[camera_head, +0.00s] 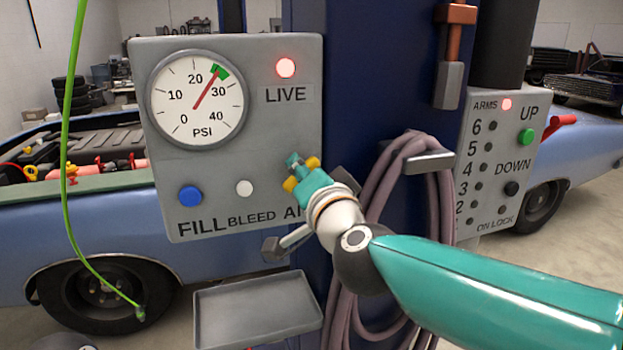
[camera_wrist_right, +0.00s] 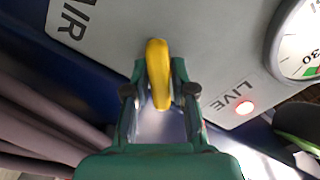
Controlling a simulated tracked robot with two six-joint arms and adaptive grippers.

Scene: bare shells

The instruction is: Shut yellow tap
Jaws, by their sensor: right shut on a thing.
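The yellow tap (camera_head: 289,184) is on the right side of the grey gauge panel (camera_head: 262,120), above the partly hidden AIR label. In the head view, my right gripper (camera_head: 302,172) covers most of it, and yellow shows on both sides of the fingers. In the right wrist view, the yellow tap handle (camera_wrist_right: 158,70) stands between the two green fingers of my right gripper (camera_wrist_right: 160,88), which is shut on it. How far the tap is turned is hard to tell. My left gripper is not in view.
The gauge (camera_head: 197,98) needle points between 20 and 30, and the LIVE lamp (camera_head: 285,68) glows red. A blue button (camera_head: 190,196) and white button (camera_head: 244,188) sit left of the tap. A hose (camera_head: 380,190), grey tray (camera_head: 258,308) and second panel (camera_head: 485,165) are near my arm.

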